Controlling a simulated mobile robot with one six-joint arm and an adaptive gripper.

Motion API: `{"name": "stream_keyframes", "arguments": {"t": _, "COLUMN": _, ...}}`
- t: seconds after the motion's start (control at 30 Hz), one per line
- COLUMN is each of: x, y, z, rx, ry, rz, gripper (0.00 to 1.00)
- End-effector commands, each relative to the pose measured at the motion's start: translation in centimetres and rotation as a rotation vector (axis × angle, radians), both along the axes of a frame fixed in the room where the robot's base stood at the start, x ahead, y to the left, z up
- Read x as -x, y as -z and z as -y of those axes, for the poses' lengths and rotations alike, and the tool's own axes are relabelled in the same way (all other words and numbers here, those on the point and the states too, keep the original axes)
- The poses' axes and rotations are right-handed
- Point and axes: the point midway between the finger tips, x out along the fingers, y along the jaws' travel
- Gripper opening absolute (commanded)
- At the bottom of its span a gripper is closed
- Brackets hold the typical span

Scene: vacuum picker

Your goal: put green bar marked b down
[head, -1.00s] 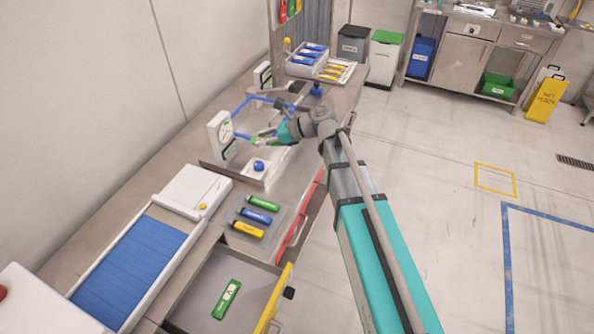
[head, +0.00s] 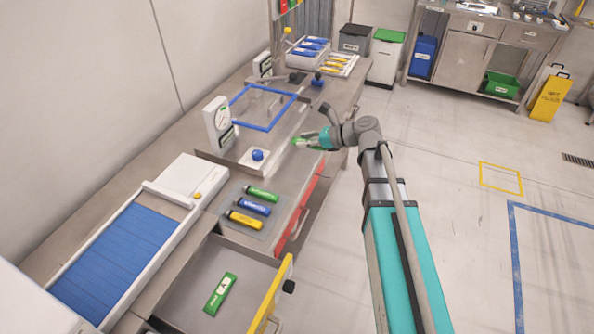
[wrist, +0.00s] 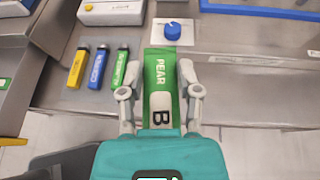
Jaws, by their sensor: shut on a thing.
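The green bar (wrist: 160,72), printed PEAR and B, is between the two fingers of my gripper (wrist: 160,92) in the wrist view. My gripper is shut on it, and its near end lies close to the teal gripper body. In the head view my gripper (head: 308,141) holds the green bar in the air near the front edge of the steel counter, right of the blue knob (head: 257,155). The bar is small and partly covered by the gripper there.
Green (head: 262,192), blue (head: 254,206) and yellow (head: 245,220) bars lie on a grey mat. Below, an open drawer (head: 185,298) holds another green bar (head: 220,294). A blue frame (head: 264,107) and a dial scale (head: 217,124) stand behind. A blue-slatted conveyor (head: 115,264) is at left.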

Motion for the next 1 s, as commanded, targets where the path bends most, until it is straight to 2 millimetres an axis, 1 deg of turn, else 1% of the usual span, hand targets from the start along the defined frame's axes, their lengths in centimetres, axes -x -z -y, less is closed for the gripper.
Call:
{"name": "stream_keyframes", "arguments": {"t": 0.03, "x": 0.0, "y": 1.5, "z": 1.2, "rx": 0.000, "ry": 0.022, "rz": -0.001, "gripper": 0.00}}
{"name": "stream_keyframes", "arguments": {"t": 0.1, "x": -0.1, "y": 2.3, "z": 2.4, "rx": 0.000, "ry": 0.045, "rz": -0.001, "gripper": 0.00}}
{"name": "stream_keyframes", "arguments": {"t": 0.2, "x": -0.2, "y": 3.1, "z": 3.8, "rx": 0.000, "ry": 0.072, "rz": -0.001, "gripper": 0.00}}
{"name": "stream_keyframes", "arguments": {"t": 0.33, "x": -0.3, "y": 3.6, "z": 4.9, "rx": 0.000, "ry": 0.092, "rz": -0.001, "gripper": 0.00}}
{"name": "stream_keyframes", "arguments": {"t": 0.47, "x": -0.4, "y": 3.6, "z": 5.2, "rx": 0.000, "ry": 0.099, "rz": 0.000, "gripper": 0.00}}
{"name": "stream_keyframes", "arguments": {"t": 0.77, "x": -0.4, "y": 3.6, "z": 5.2, "rx": 0.000, "ry": 0.099, "rz": 0.000, "gripper": 0.00}}
{"name": "stream_keyframes", "arguments": {"t": 0.87, "x": -0.6, "y": 3.7, "z": 5.1, "rx": 0.000, "ry": 0.099, "rz": 0.000, "gripper": 0.00}}
{"name": "stream_keyframes", "arguments": {"t": 1.0, "x": -1.5, "y": 4.4, "z": 4.3, "rx": 0.000, "ry": 0.098, "rz": -0.001, "gripper": 0.00}}
